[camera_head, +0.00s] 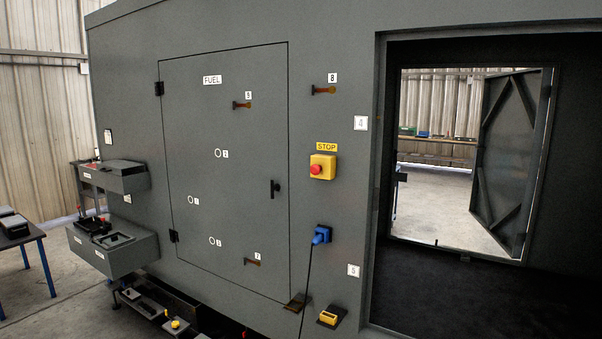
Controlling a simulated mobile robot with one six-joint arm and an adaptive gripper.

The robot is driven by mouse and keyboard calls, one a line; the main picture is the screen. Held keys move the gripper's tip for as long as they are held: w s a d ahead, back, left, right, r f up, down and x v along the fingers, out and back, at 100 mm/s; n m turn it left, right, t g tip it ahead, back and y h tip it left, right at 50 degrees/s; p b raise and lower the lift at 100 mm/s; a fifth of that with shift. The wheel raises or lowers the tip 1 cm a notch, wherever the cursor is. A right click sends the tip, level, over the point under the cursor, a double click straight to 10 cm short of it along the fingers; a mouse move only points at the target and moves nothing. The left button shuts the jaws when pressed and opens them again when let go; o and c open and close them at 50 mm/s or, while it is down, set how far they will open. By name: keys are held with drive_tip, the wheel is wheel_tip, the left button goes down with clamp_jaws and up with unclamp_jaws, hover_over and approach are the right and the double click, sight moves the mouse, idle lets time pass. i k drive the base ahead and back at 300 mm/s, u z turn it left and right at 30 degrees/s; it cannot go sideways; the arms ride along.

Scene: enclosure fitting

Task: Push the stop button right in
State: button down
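The stop button is a red round knob (316,169) on a yellow box (323,167). The box is fixed to the grey enclosure wall, right of the fuel door. A yellow STOP label (326,147) is just above it. The red knob appears to stand out from the box face; how far is too small to tell. Nothing covers or touches it in this view. My gripper is not in view.
The closed fuel door (228,170) has a dark handle (275,188). Below the button, a blue plug (321,235) trails a black cable. Brown-orange pegs stick out of the wall. Grey bins (113,177) jut out left. A wide doorway opens right.

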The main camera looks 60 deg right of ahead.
sight(315, 169)
drive_tip(key=z, duration=2.1)
